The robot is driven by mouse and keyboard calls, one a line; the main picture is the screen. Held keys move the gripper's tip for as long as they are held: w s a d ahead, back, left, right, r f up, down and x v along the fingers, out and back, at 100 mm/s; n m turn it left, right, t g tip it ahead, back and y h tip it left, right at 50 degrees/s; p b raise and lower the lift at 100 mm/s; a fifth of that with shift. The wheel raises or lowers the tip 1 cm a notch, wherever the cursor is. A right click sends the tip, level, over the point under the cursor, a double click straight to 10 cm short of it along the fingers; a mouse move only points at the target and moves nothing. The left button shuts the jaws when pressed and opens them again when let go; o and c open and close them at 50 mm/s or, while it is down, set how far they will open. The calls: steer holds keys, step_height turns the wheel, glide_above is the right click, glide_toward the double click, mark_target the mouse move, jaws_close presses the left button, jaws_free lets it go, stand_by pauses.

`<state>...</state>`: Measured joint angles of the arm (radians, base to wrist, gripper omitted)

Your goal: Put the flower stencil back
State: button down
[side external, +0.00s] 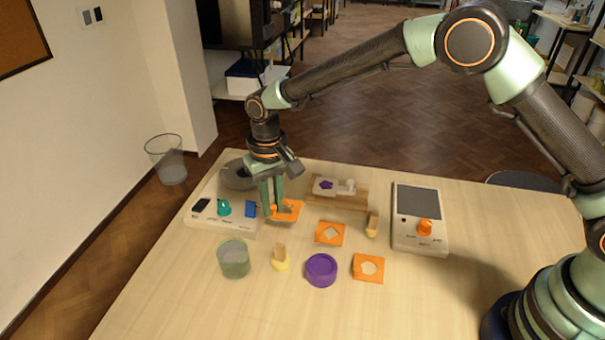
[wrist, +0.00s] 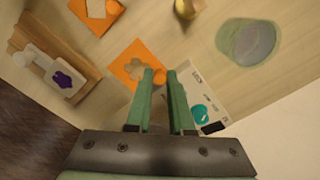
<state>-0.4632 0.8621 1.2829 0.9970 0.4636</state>
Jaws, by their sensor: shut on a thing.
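My gripper (side external: 272,212) is shut on an orange stencil (side external: 289,208) by its edge, where a small orange knob shows between the fingers. In the wrist view the fingers (wrist: 160,76) meet the near side of this stencil (wrist: 119,71), which has a flower-like, scalloped cut-out. I cannot tell whether it touches the table. Two other orange stencils lie flat on the table, one nearer the middle (side external: 321,239) and one farther front (side external: 379,277); their cut-out shapes are small.
A wooden stand (side external: 352,204) holds a white piece with a purple flower. A white switch box (side external: 234,229), greenish cup (side external: 234,262), yellow-based tool (side external: 280,263), purple round pot (side external: 321,271) and scale with orange knob (side external: 417,203) stand around. The front table is clear.

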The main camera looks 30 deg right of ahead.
mark_target(273, 211)
steer(key=shift+f, duration=2.2)
steer(key=shift+f, duration=0.1)
steer(key=c, duration=0.8)
jaws_free()
